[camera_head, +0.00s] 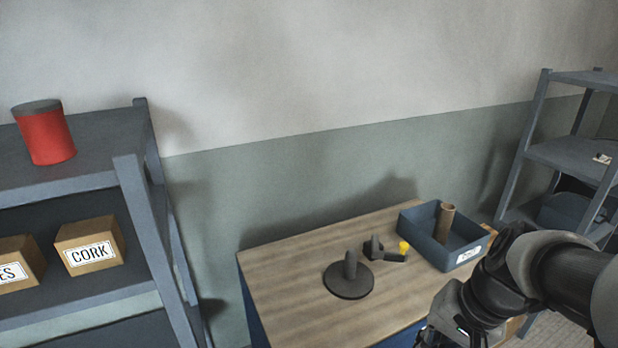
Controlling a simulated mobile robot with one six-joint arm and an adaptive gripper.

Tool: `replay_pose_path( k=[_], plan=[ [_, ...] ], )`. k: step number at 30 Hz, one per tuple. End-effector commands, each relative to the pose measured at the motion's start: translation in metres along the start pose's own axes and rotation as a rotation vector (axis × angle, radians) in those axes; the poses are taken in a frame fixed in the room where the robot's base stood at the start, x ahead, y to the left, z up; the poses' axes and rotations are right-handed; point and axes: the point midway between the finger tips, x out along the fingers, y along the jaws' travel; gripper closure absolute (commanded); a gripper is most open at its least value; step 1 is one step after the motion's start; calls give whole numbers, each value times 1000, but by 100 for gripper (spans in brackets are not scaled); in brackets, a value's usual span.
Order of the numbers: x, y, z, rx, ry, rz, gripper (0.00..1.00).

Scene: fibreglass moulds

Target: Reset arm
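My arm comes in from the right edge and bends down at the front right of the wooden-topped table (310,315). My gripper (440,338) shows only in part at the bottom edge of the picture. Its fingertips are cut off or too dark to make out, so I cannot tell whether it is open or shut. I see nothing held in the part that shows.
On the table stand a dark round base with a post (349,280), a small dark piece with a yellow knob (404,247), and a blue bin (425,238) holding a brown tube (444,222). Shelves (90,165) stand left, with a red can (46,137); another rack (570,150) stands right.

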Motion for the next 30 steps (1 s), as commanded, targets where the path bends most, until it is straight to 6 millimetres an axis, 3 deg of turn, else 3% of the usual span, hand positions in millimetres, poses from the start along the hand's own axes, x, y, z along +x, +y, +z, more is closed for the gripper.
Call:
replay_pose_path(
  k=[1, 6, 13, 15, 20, 30],
  plan=[
    [-13, -11, 15, -98, 44, 20, 100],
    [-45, -27, 57, -377, 182, 84, 100],
    [-70, -31, 90, -622, 340, 121, 100],
    [-72, -29, 95, -657, 360, 127, 100],
    [-54, -12, 109, -636, 280, 154, 100],
    [-53, -11, 110, -633, 274, 155, 100]
  ],
)
